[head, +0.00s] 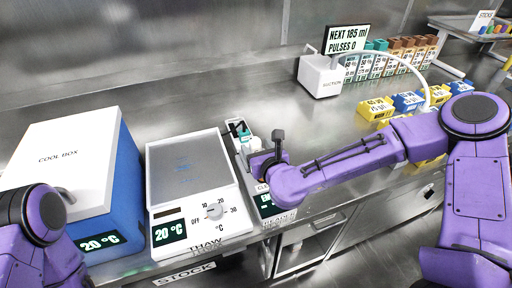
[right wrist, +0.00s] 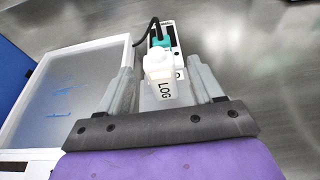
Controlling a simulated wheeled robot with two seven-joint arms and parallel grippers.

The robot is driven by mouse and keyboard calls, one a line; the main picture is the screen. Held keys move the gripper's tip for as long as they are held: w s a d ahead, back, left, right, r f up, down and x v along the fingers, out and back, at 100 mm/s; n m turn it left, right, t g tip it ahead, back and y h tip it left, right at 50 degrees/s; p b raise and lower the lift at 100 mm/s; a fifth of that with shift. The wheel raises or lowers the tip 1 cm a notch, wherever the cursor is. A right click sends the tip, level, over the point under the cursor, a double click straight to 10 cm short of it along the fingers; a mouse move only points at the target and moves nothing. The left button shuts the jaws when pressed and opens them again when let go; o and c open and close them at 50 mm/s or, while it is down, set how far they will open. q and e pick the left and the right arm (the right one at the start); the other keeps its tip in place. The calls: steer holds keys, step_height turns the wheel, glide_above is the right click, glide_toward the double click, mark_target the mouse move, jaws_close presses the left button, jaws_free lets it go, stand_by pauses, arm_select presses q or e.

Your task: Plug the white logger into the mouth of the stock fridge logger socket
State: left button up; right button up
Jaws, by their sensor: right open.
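The white logger (right wrist: 160,75), marked LOG, stands between the two grey fingers of my right gripper (right wrist: 165,88) in the right wrist view. The fingers are apart, with a gap visible on each side of the logger. A teal part (right wrist: 161,45) and a black cable show just behind it, at a white-and-black unit. In the head view my right gripper (head: 262,158) is over the narrow reader unit beside the thaw plate, mostly hidden by its own wrist. My left gripper is out of view; only its arm shows. I cannot make out the stock fridge logger socket.
The thaw plate (head: 186,165) and the blue cool box (head: 118,190) stand left of the right gripper. A STOCK label (head: 184,275) is below the bench front. The suction unit (head: 320,76), bottle rows and yellow and blue blocks (head: 407,101) are farther right. Bench behind is clear.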

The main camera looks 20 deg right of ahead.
steer(key=p+x, duration=0.1)
steer(key=x, duration=0.3)
steer(key=shift+w, duration=0.35)
steer(key=c, duration=1.1)
steer(key=shift+o, duration=0.2)
